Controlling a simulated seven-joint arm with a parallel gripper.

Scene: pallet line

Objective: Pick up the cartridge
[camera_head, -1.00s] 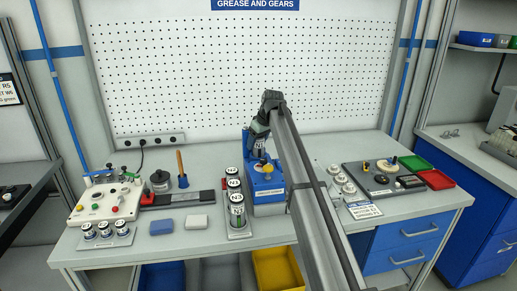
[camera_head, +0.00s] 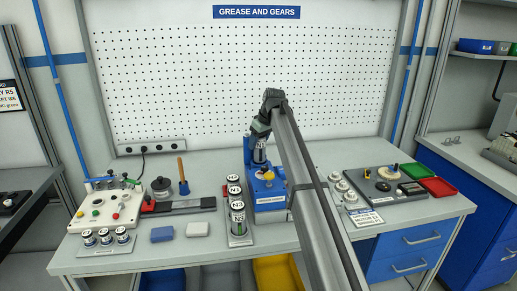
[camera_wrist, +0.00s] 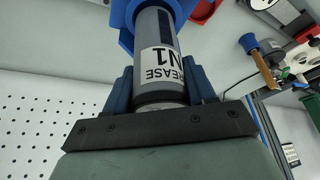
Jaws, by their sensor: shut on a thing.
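My gripper (camera_wrist: 160,95) is shut on a grey cartridge (camera_wrist: 157,32) with a white label reading "GREASE N1". In the head view the cartridge (camera_head: 260,152) hangs roughly upright below my gripper (camera_head: 259,138), over the blue grease stand (camera_head: 268,201). In the wrist view part of the blue stand (camera_wrist: 122,22) surrounds the far end of the cartridge. I cannot tell whether that end is clear of the stand. My arm hides the stand's right side.
A control box (camera_head: 108,208), a blue block (camera_head: 162,234) and a white block (camera_head: 198,229) lie further left. A gear board (camera_head: 385,185) and red tray (camera_head: 437,187) are to the right. The pegboard (camera_head: 250,75) is behind.

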